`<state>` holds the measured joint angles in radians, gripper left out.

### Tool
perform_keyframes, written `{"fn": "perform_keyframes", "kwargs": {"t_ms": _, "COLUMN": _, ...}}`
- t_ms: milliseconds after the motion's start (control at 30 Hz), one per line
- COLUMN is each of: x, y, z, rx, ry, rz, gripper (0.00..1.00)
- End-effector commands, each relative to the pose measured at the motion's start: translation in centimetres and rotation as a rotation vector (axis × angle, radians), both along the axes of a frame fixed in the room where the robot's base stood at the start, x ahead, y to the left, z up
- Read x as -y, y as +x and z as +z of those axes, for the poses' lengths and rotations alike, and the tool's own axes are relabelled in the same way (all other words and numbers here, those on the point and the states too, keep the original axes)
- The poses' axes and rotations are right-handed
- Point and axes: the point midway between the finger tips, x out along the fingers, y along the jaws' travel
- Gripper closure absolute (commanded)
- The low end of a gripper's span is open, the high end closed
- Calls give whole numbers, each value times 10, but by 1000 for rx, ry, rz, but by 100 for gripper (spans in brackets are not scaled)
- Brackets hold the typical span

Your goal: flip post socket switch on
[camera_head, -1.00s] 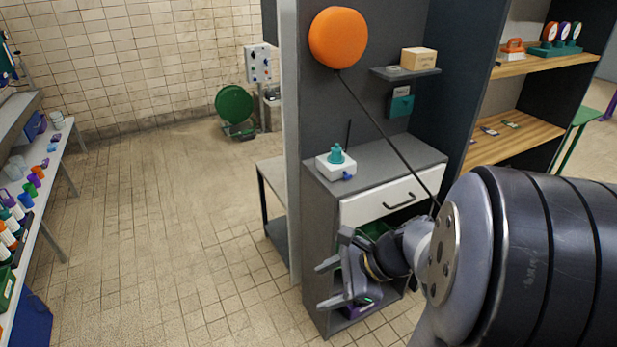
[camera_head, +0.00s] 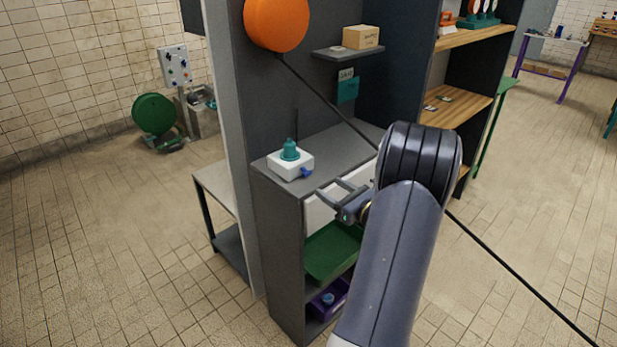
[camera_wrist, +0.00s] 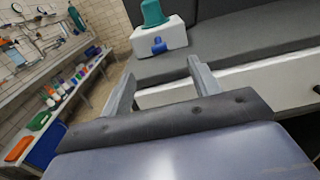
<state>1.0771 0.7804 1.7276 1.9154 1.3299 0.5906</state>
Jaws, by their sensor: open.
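A white box (camera_head: 290,164) with a teal stepped post on top and a small blue lever (camera_head: 306,173) on its front side sits on the grey cabinet top (camera_head: 340,150). The wrist view shows the box (camera_wrist: 158,36) and the blue lever (camera_wrist: 158,45) ahead of my gripper (camera_wrist: 161,72), above the gap between the fingers. In the head view my gripper (camera_head: 329,189) is open and empty, in front of the cabinet, to the right of the box and apart from it. The frames do not show whether the lever is on or off.
A white drawer front (camera_head: 320,208) lies under the cabinet top, with a green tray (camera_head: 333,252) and a purple bin (camera_head: 328,300) below. A black cable runs from an orange reel (camera_head: 276,22) past my arm. A teal labelled box (camera_head: 347,89) hangs on the back panel.

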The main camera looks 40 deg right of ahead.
Motion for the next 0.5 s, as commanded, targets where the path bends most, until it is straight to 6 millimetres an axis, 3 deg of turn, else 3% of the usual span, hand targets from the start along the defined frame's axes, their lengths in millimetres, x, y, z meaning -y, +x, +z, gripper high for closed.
{"fn": "perform_keyframes", "kwargs": {"t_ms": 300, "x": -6, "y": 60, "z": 1, "rx": -2, "ry": 0, "rz": 5, "gripper": 41}}
{"fn": "perform_keyframes", "kwargs": {"t_ms": 500, "x": -7, "y": 77, "z": 0, "rx": -2, "ry": 1, "rz": 2, "gripper": 41}}
